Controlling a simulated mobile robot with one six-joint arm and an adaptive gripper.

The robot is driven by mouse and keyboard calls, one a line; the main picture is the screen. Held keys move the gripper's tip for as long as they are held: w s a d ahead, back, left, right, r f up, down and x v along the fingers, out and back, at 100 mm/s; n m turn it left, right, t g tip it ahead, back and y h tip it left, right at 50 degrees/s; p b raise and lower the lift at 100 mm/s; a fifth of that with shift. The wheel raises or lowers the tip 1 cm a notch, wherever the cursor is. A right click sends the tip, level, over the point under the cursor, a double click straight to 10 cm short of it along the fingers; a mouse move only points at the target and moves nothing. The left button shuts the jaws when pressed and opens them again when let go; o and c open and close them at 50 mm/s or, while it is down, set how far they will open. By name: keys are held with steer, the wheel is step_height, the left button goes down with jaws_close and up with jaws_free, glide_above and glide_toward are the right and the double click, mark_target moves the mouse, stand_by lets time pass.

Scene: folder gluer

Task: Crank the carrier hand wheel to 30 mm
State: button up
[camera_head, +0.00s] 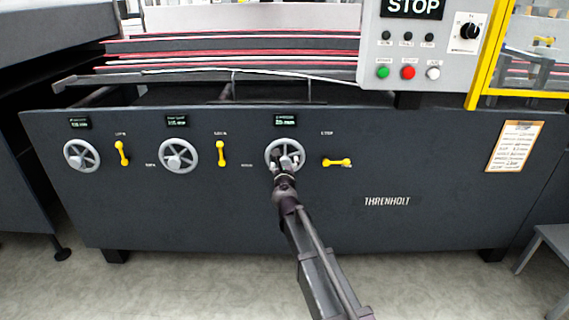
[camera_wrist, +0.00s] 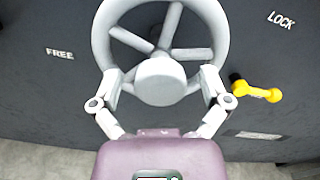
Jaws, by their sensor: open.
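The carrier hand wheel (camera_head: 270,151) is the rightmost of three grey spoked wheels on the dark machine front. Its small display (camera_head: 284,120) above seems to read about 25 mm, but the digits are blurred. In the wrist view the wheel's rim (camera_wrist: 222,30) and round hub (camera_wrist: 160,80) fill the upper middle. My gripper (camera_head: 286,163) is at the wheel's face, and its open fingers show in the wrist view (camera_wrist: 161,88), one on each side of the hub by the lower rim. I cannot tell whether they touch the wheel.
Two other wheels (camera_head: 81,155) (camera_head: 179,154) with upright yellow levers are to the left. A button panel (camera_head: 410,50) hangs above right.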

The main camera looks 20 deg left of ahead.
steer(key=c, duration=1.3)
steer(key=shift+c, duration=0.2)
steer(key=shift+m, duration=0.9)
steer(key=o, duration=1.3)
steer(key=shift+o, duration=0.2)
